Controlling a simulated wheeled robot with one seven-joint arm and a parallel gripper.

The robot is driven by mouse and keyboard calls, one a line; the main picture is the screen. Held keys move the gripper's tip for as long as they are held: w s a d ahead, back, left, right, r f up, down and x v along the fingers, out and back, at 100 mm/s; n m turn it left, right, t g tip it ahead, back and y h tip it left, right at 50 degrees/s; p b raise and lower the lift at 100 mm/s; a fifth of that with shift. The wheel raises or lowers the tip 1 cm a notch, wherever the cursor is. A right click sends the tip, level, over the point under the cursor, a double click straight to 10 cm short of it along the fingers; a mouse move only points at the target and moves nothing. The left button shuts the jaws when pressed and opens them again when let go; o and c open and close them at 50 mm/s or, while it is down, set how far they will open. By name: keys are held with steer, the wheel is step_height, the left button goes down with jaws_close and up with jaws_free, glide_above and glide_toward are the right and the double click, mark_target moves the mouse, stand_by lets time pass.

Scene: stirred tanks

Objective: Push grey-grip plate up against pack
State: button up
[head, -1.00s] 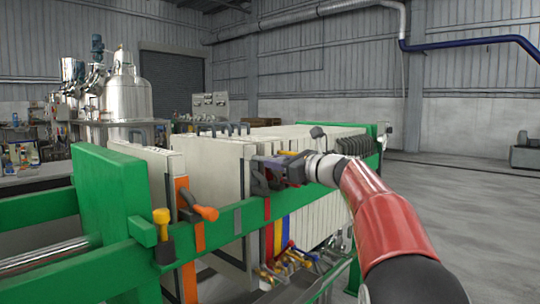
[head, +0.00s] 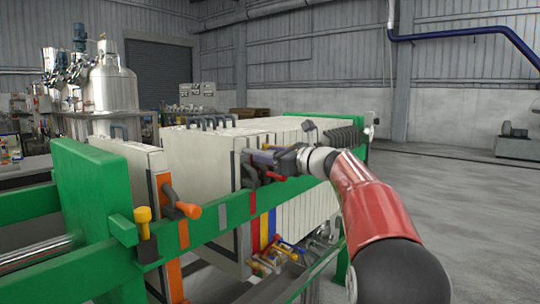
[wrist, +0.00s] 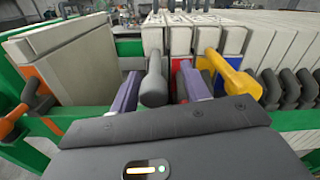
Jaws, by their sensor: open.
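My gripper (head: 264,160) is above the near green rail, its purple fingers open. In the wrist view (wrist: 160,92) the fingers straddle the grey grip (wrist: 154,82), which lies nearer the left finger; I cannot tell whether they touch. The grey-grip plate (wrist: 152,36) stands upright at the left end of the pack (wrist: 262,40), beside the red-marked plate (wrist: 180,42). Any small gap between them is too narrow to judge. The red grip (wrist: 182,72) shows partly, close to the right finger.
The orange-grip plate (head: 128,160) stands apart to the left, with open space before the pack, by the green end block (head: 88,190). A yellow grip (wrist: 230,75) and several dark grips stand to the right. The green rail (head: 222,222) runs along the near side.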

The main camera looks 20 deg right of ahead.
steer(key=b+v, duration=0.1)
steer(key=v, duration=0.6)
steer(key=shift+s+d, duration=0.25)
steer(key=shift+s, duration=0.05)
steer(key=s+a+f+n+g+h, duration=0.2)
steer(key=s+a+f+n+g, duration=0.1)
steer(key=s+a+f+n, duration=0.5)
steer(key=s+a+f+n+g+h, duration=0.3)
steer(key=s+a+f+n+g, duration=0.25)
steer(key=s, duration=0.55)
steer(key=s+d+f+n+h, duration=0.3)
steer(key=s+f+n+h, duration=0.2)
steer(key=s+f+n, duration=0.8)
steer(key=s+f, duration=0.3)
steer(key=s, duration=0.1)
steer(key=shift+s+h, duration=0.15)
steer(key=shift+h, duration=0.15)
steer(key=shift+g, duration=0.25)
steer(key=shift+c, duration=0.5)
